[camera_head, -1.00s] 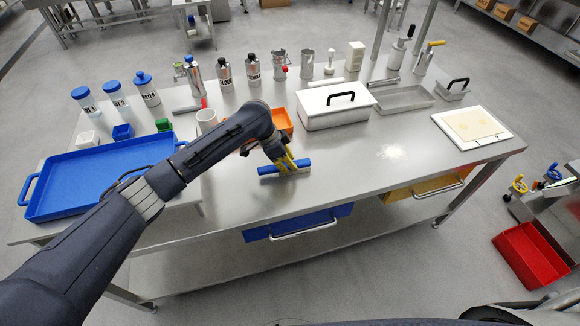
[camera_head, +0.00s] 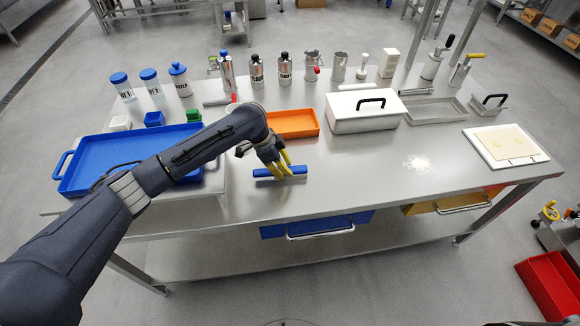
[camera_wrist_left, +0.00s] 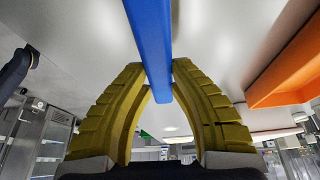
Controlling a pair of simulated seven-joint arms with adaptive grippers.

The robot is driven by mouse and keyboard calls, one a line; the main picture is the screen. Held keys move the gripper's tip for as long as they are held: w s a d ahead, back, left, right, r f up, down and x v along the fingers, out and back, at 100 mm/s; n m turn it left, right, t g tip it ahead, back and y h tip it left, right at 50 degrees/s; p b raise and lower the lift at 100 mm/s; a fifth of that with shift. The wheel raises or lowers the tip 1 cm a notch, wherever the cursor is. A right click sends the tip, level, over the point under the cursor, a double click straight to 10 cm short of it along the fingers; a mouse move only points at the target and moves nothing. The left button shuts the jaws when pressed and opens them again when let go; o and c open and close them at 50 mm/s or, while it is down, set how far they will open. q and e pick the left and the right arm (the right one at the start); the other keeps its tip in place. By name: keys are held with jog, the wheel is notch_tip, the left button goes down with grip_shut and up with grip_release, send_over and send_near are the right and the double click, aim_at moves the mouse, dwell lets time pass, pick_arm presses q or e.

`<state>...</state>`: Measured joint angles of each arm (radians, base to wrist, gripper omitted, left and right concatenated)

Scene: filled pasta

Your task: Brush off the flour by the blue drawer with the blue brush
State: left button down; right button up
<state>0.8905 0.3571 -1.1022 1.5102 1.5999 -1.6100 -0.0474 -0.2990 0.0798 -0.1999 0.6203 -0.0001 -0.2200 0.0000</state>
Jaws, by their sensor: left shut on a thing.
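My left gripper (camera_head: 280,164), with yellow fingers, is shut on the blue brush (camera_head: 294,171). The brush is a long blue bar, held level and low over the steel table left of its middle; I cannot tell whether it touches the top. In the left wrist view the brush (camera_wrist_left: 152,30) runs between the finger tips (camera_wrist_left: 158,78). The blue drawer (camera_head: 272,231) hangs under the front edge, in front of and right of the brush. A white flour patch (camera_head: 417,163) lies to the right, nearer the yellow drawer (camera_head: 422,209). I see no flour beside the brush. My right gripper is out of view.
A blue tray (camera_head: 66,186) lies at the left, partly behind my arm. An orange tray (camera_head: 296,124) and a white lidded box (camera_head: 362,121) stand behind the brush. A white board (camera_head: 476,146) lies at the right. The table between brush and flour is clear.

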pick_arm(q)
jog(key=shift+s+a, duration=0.15)
jog(key=shift+a, duration=0.7)
jog(key=shift+a+r, duration=0.1)
jog(key=shift+r, duration=4)
